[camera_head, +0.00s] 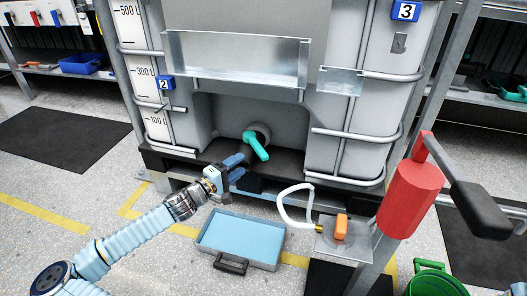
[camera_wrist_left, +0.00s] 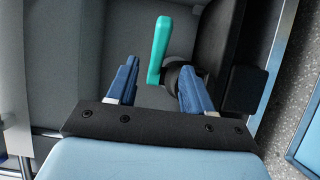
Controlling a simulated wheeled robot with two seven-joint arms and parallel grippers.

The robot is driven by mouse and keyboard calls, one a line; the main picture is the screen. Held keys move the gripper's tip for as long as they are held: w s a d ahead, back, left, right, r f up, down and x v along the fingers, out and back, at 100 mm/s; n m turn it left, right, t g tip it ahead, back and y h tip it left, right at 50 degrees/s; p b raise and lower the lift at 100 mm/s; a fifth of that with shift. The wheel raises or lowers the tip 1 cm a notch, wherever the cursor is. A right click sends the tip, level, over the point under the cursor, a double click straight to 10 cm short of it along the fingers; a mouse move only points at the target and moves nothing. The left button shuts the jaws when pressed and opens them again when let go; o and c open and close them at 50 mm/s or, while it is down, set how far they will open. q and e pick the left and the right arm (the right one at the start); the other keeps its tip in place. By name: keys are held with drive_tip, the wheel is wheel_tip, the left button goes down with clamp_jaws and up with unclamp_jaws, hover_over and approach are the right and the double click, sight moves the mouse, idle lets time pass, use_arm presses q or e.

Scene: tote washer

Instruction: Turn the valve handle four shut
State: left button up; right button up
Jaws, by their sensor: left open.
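A teal valve handle (camera_head: 258,146) sits on a round grey outlet low in the front recess of the white tank. No label four shows, so I cannot tell its number. My left gripper (camera_head: 240,168) is open and empty, just below and left of the handle. In the left wrist view the teal handle (camera_wrist_left: 159,48) stands nearly upright beyond the blue fingertips (camera_wrist_left: 160,72), between them in the picture. I see no contact. The dark valve body behind it is partly hidden by the right finger. My right gripper is not in view.
An orange handle (camera_head: 341,227) sits on a small bracket with a white hose (camera_head: 283,208). A red cylinder (camera_head: 409,199) with a black lever stands at right. A blue tray (camera_head: 241,241) lies below. Labels 2 (camera_head: 164,83) and 3 (camera_head: 405,11) mark the tank. A metal trough (camera_head: 238,63) hangs above the recess.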

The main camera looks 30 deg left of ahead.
sight(257, 154)
use_arm(q)
drive_tip(key=b+x, duration=0.1)
drive_tip(key=x, duration=0.9)
drive_tip(key=shift+w+d, duration=0.1)
drive_tip(key=shift+w, duration=0.15)
drive_tip(key=shift+c, duration=0.5)
clamp_jaws()
